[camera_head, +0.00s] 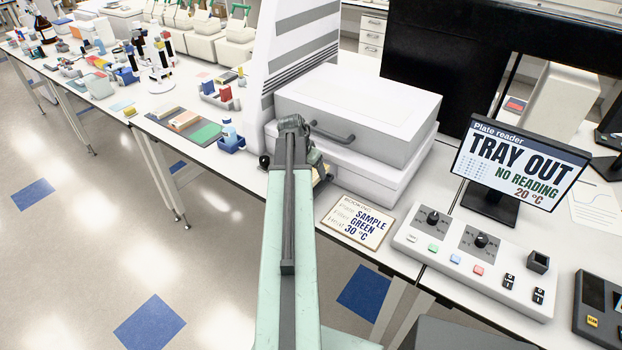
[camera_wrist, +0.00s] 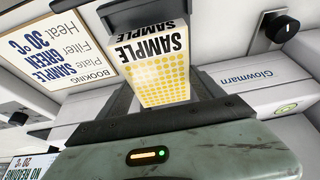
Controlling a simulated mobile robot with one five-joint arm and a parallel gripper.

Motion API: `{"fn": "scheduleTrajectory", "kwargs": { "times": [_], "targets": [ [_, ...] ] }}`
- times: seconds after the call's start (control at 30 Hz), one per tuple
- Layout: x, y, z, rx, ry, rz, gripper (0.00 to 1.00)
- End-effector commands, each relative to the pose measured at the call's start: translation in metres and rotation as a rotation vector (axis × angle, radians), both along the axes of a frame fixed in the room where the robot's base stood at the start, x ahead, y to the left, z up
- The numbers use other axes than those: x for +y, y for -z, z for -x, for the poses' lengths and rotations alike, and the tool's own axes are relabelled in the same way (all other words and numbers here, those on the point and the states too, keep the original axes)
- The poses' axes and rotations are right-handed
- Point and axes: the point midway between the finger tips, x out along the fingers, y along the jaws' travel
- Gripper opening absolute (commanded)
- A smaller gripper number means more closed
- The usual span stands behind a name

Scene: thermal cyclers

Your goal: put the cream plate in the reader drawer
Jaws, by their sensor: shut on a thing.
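My gripper (camera_wrist: 165,92) is shut on the cream plate (camera_wrist: 160,78), which has yellow dots and a SAMPLE label. In the head view my arm hides most of the gripper and plate, beside the front of the white plate reader (camera_head: 360,110). The reader has a grey handle on its upper part. Its wall, marked Glowmarn, shows in the wrist view (camera_wrist: 255,85). The reader drawer is not clearly visible, and I cannot tell whether the plate touches it. The reader screen (camera_head: 515,165) reads TRAY OUT, NO READING, 20 °C.
A booking card (camera_head: 357,221) reading SAMPLE, GREEN, 30 °C lies right of my gripper. A control panel (camera_head: 475,260) with two knobs and coloured buttons is further right. A blue rack (camera_head: 231,140) and coloured mats (camera_head: 185,122) are left. The floor in front is clear.

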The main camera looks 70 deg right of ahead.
Motion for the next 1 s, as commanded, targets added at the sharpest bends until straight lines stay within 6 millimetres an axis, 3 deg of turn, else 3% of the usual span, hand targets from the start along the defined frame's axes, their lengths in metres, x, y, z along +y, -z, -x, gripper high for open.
{"fn": "scheduleTrajectory", "kwargs": {
  "times": [0.03, 0.17, 0.57, 0.6, 0.63, 0.67, 1.0],
  "targets": [
    [0.000, 0.014, 0.000, 0.000, 0.000, 0.000, 0.25],
    [0.000, 0.035, 0.000, 0.000, 0.000, 0.000, 0.25],
    [0.000, 0.037, -0.001, 0.000, -0.001, 0.000, 0.25],
    [0.000, 0.035, -0.001, 0.000, -0.001, 0.000, 0.85],
    [0.000, 0.035, -0.001, 0.000, -0.001, 0.000, 0.93],
    [0.000, 0.035, -0.001, 0.000, -0.001, 0.000, 0.98],
    [0.000, 0.033, -0.001, 0.000, -0.002, 0.000, 0.98]
  ]
}}
